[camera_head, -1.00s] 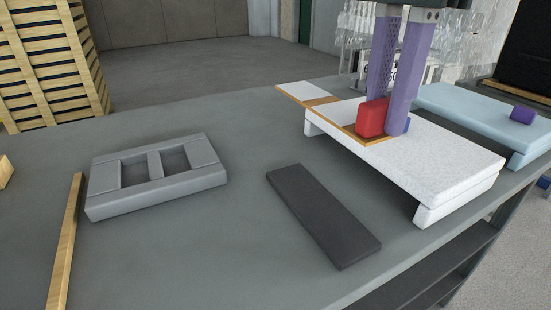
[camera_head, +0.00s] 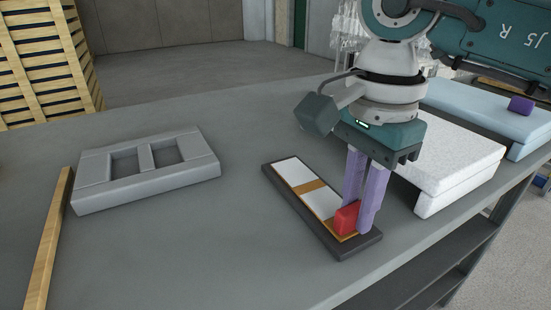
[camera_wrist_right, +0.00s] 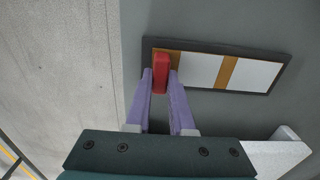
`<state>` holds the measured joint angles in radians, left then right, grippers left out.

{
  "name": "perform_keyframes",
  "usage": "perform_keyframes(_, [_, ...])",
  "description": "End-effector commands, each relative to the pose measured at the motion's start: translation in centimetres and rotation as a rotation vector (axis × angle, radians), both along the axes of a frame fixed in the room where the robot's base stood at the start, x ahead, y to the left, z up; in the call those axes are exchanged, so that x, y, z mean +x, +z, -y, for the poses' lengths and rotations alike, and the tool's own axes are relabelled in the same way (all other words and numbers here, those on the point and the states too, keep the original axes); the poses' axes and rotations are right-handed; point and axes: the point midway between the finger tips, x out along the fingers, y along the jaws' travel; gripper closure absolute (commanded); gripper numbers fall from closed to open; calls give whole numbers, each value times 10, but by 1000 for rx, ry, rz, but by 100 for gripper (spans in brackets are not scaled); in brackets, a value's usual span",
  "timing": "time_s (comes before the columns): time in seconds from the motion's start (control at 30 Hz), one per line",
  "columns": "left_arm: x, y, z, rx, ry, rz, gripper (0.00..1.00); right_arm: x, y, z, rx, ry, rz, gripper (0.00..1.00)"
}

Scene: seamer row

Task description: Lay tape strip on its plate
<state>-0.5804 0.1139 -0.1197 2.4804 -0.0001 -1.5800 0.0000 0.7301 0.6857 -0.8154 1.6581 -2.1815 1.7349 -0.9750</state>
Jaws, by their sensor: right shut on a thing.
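The tape strip (camera_head: 325,204) is white with orange-brown bands and a red block (camera_head: 346,218) at its near end. It lies along the dark grey plate (camera_head: 281,184), inside the plate's edges, and appears to rest on it. The strip also shows in the right wrist view (camera_wrist_right: 258,76), with a dark plate border around it. My right gripper (camera_head: 366,222) is shut on the red block, its purple fingers on either side. In the right wrist view the fingertips (camera_wrist_right: 161,78) flank the red block. My left gripper is not in view.
A white padded block (camera_head: 455,165) stands right of the plate, and a light blue one (camera_head: 470,108) with a purple block (camera_head: 521,105) lies behind. A grey two-slot frame (camera_head: 145,187) and a wooden bar (camera_head: 48,240) are at left. The table between is clear.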

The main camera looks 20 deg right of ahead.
Motion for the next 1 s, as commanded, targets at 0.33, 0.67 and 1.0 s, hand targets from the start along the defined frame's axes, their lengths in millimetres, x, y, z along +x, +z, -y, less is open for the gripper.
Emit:
perform_keyframes(0.33, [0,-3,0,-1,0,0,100,0,-2,0,0,-1,0,65])
perform_keyframes(0.67, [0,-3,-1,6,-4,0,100,0,-2,0,0,-1,0,49])
perform_keyframes(1.0, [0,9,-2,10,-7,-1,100,2,39,0,0,0,6,49])
